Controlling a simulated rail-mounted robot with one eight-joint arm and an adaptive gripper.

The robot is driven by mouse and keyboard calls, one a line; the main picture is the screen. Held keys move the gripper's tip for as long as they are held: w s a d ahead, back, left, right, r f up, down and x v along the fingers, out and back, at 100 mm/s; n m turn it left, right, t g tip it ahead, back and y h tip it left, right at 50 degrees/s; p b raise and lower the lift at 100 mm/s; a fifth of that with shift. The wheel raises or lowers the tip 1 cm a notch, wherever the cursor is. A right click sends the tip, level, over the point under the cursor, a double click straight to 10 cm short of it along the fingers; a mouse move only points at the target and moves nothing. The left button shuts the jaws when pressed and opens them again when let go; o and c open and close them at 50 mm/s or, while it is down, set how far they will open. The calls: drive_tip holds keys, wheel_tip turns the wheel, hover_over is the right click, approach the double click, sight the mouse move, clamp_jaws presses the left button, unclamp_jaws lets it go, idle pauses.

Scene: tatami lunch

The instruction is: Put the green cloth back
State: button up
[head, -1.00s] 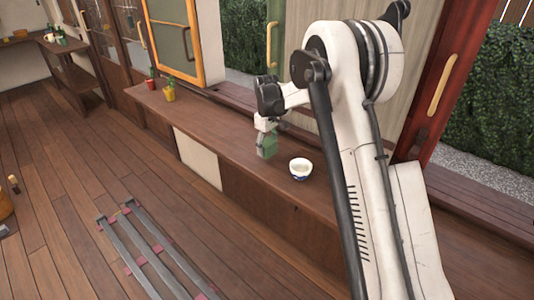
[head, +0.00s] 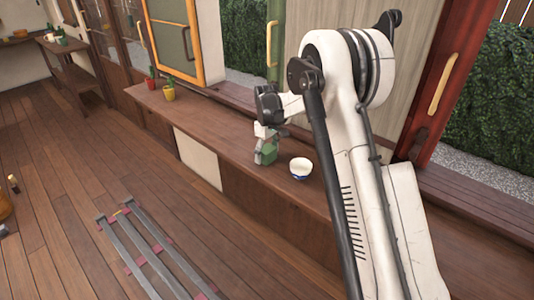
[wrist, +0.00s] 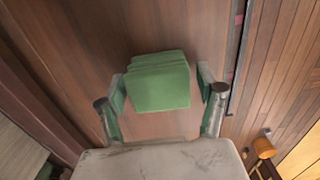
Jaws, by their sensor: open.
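The green cloth (wrist: 160,80) is a folded stack lying on the long wooden counter (wrist: 75,60). In the wrist view my gripper (wrist: 161,92) is open, with one finger on each side of the cloth. A narrow gap shows between the right finger and the cloth; the left finger is very close to it, and I cannot tell whether it touches. In the head view my gripper (head: 265,152) is low over the counter, and the cloth (head: 268,153) shows partly behind it.
The counter between the pots and the gripper is clear.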

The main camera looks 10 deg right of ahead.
sight(267, 149)
drive_tip(key=shift+r, duration=0.1)
wheel_tip(267, 149, up, 11)
drive_tip(key=shift+r+p, duration=0.2)
drive_tip(key=shift+p, duration=0.25)
drive_tip(key=s+r+m+t, duration=0.2)
drive_tip(key=s+r, duration=0.6)
drive_tip(key=s, duration=0.3)
drive_tip(key=s+r+m+t, duration=0.2)
drive_tip(key=s+r, duration=0.6)
drive_tip(key=s, duration=0.3)
drive_tip(key=s+f+m+t, duration=0.1)
drive_tip(key=s+f, duration=0.1)
drive_tip(key=s, duration=0.9)
drive_tip(key=s+f+m+t, duration=0.2)
drive_tip(key=s+f, duration=0.1)
drive_tip(key=s, duration=0.7)
drive_tip(key=shift+s+f, duration=0.3)
drive_tip(key=shift+s, duration=0.1)
